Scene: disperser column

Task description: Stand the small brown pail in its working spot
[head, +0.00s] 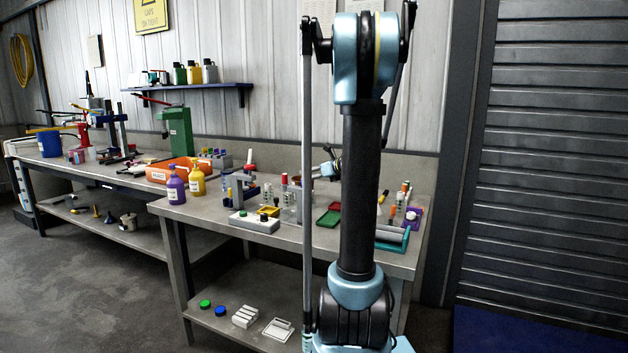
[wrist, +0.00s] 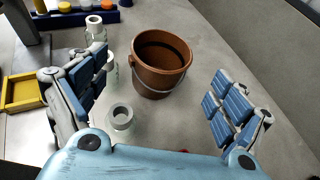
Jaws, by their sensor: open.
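The small brown pail (wrist: 158,78) stands upright on the grey bench top in the wrist view, with a thin wire handle hanging at its front. It looks empty inside. My gripper (wrist: 158,92) is open, with one blue-padded finger at each side of the picture. The pail is between and slightly beyond the fingers, apart from both.
A yellow tray (wrist: 22,92) and a blue rack (wrist: 62,20) are further left. Bench surface right of the pail is clear up to the wall. A green press (head: 174,132) stands on the far bench.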

